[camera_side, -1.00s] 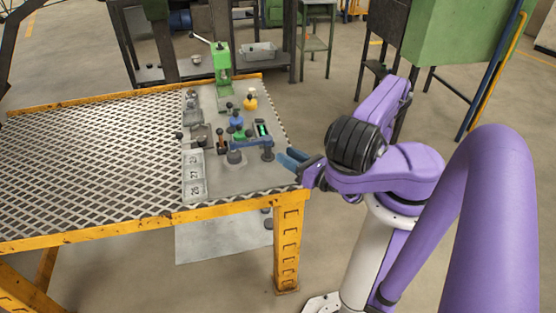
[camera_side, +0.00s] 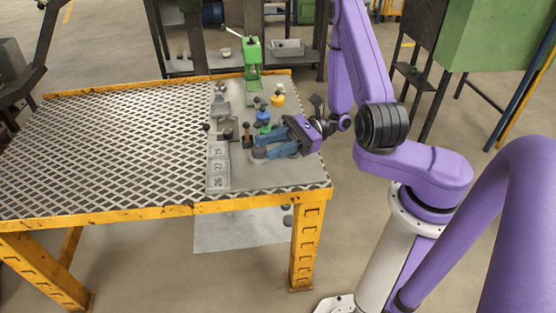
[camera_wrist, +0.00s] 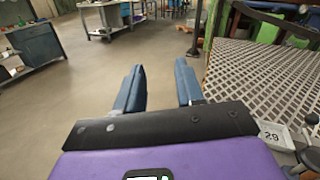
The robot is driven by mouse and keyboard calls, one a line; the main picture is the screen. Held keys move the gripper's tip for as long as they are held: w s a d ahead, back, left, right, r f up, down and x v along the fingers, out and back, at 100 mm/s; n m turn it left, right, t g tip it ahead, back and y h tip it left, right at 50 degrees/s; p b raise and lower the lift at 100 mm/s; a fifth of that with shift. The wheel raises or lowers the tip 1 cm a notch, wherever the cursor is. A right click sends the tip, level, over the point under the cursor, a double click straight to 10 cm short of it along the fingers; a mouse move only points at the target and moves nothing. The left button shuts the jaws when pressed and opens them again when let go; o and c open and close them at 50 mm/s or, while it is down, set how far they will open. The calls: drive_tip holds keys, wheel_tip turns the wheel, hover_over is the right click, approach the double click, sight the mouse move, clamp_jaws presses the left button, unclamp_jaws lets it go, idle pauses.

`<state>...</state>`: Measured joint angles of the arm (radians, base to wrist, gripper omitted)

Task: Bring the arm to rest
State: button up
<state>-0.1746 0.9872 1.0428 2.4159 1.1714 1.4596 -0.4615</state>
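My gripper (camera_side: 257,146) is over the right part of the work table in the side view, with its blue fingers pointing left. In the wrist view, the fingers of my gripper (camera_wrist: 159,66) stand apart with nothing between them, so it is open and empty. My purple arm folds back from it to the right. How high the fingers are above the table top is hard to tell. They hide part of the small fixtures behind and under them.
The yellow-framed mesh table (camera_side: 120,150) carries a numbered grey tray (camera_side: 218,168), a green press (camera_side: 252,58), a yellow-topped piece (camera_side: 278,99) and a blue piece (camera_side: 262,116). The tray also shows in the wrist view (camera_wrist: 272,135). The mesh left of the tray is clear.

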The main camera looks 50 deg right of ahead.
drive_tip(key=s+r+n+g+h, duration=0.3)
drive_tip(key=s+n+h, duration=0.5)
drive_tip(key=n, duration=0.8)
drive_tip(key=s+r+n+g+h, duration=0.4)
drive_tip(key=s+r+n+h, duration=0.2)
drive_tip(key=n, duration=1.1)
drive_tip(key=s+h, duration=0.2)
drive_tip(key=s, duration=0.2)
drive_tip(key=shift+s+d, duration=0.15)
drive_tip(key=shift+s, duration=0.2)
